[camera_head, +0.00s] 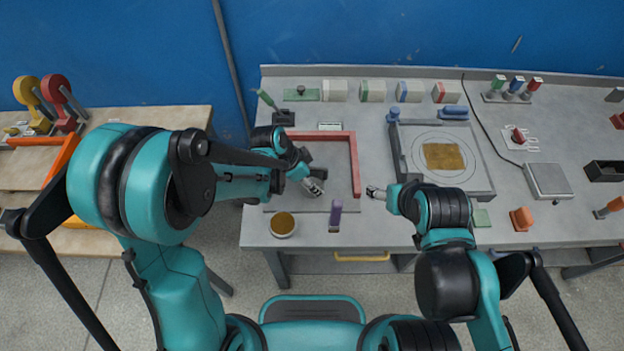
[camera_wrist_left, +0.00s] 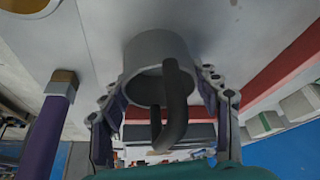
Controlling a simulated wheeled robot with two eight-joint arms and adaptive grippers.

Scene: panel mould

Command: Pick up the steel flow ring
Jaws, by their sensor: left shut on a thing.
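The steel flow ring (camera_wrist_left: 150,46) shows in the left wrist view as a short grey open cylinder with a dark curved handle (camera_wrist_left: 178,105). My left gripper (camera_wrist_left: 160,90) has a finger on each side of the ring and is shut on it. In the head view my left gripper (camera_head: 313,186) is low inside the red-edged frame on the bench; I cannot make out the ring there. Whether the ring touches the grey surface I cannot tell. My right gripper (camera_head: 376,192) is right of the frame, too small to show if it is open.
Red edge bars (camera_head: 356,165) border the frame area. A purple-handled tool (camera_head: 336,213) and a round tin (camera_head: 283,224) are at the bench's front. A plate with a round mark (camera_head: 474,180) lies right of my right gripper. Small blocks (camera_head: 372,91) line the back.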

